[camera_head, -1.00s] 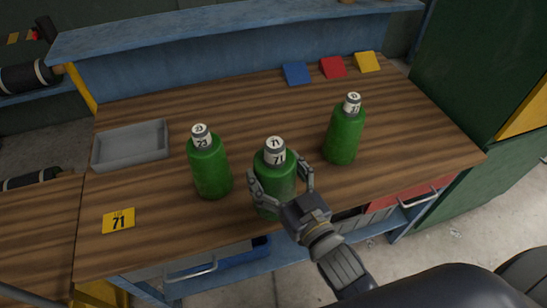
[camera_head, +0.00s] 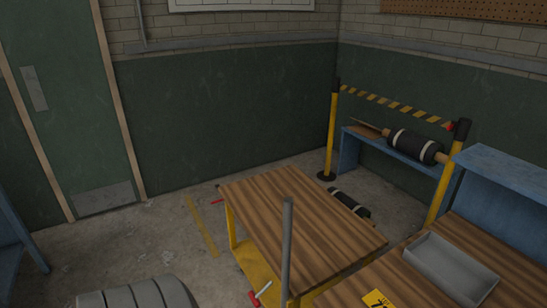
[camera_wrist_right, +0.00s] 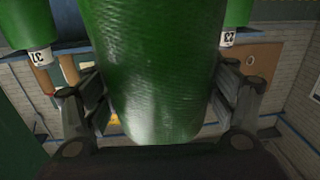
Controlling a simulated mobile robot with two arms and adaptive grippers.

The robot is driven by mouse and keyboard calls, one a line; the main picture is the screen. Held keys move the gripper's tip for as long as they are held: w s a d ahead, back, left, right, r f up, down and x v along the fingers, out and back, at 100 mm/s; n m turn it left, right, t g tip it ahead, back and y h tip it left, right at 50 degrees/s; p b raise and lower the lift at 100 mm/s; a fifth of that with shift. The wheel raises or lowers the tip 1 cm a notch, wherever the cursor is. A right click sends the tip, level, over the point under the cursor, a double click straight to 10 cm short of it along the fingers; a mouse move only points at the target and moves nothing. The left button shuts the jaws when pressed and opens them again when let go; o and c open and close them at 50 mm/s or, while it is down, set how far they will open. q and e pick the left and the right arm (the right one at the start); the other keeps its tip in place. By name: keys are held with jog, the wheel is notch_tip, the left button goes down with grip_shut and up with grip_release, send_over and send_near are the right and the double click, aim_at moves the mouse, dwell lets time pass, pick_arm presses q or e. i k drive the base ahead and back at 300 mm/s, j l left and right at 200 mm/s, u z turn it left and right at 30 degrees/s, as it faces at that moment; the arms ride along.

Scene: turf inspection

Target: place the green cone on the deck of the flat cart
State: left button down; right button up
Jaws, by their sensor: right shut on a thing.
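No cone shows; the green things are bottle-like. My right gripper (camera_wrist_right: 160,110) is shut on a green bottle (camera_wrist_right: 155,70) in the right wrist view, a finger on each side of it. Its neck is out of that frame, and I cannot tell whether its base touches the bench. Two other green bottles show there, one at the left (camera_wrist_right: 22,22) and one with label 23 at the right (camera_wrist_right: 236,14). In the head view, a wood-topped cart (camera_head: 290,215) with a yellow frame stands in the middle, its top bare. Neither gripper shows in the head view.
The workbench (camera_head: 460,237) at the right holds a grey tray (camera_head: 450,267) and a yellow 71 card (camera_head: 377,299). A grey upright bar (camera_head: 287,250) stands before the cart top. Black rollers (camera_head: 415,147) and striped tape (camera_head: 395,105) are behind.

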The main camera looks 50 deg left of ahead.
aim_at(297, 214)
jog(key=j+u, duration=0.2)
jog(key=u, duration=0.2)
jog(key=j+u, duration=0.2)
jog(key=u, duration=0.25)
jog(key=j+u, duration=0.2)
jog(key=u, duration=0.2)
jog(key=i+j+u, duration=0.25)
jog(key=u, duration=0.2)
jog(key=i+j+u, duration=0.3)
jog(key=u, duration=0.2)
jog(key=i+j+u, duration=0.1)
jog(key=i+u, duration=0.2)
jog(key=u, duration=0.15)
jog(key=i+j+z, duration=0.15)
jog(key=i+z, duration=0.2)
jog(key=i, duration=0.15)
jog(key=i+j+z, duration=0.35)
jog(key=i+z, duration=0.15)
jog(key=z, duration=0.25)
jog(key=i+z, duration=0.1)
jog(key=z, duration=0.25)
jog(key=i+z, duration=0.15)
jog(key=z, duration=0.25)
jog(key=i+j+z, duration=0.1)
jog(key=z, duration=0.3)
jog(key=i+j+z, duration=0.2)
jog(key=i, duration=0.35)
jog(key=j, duration=0.1)
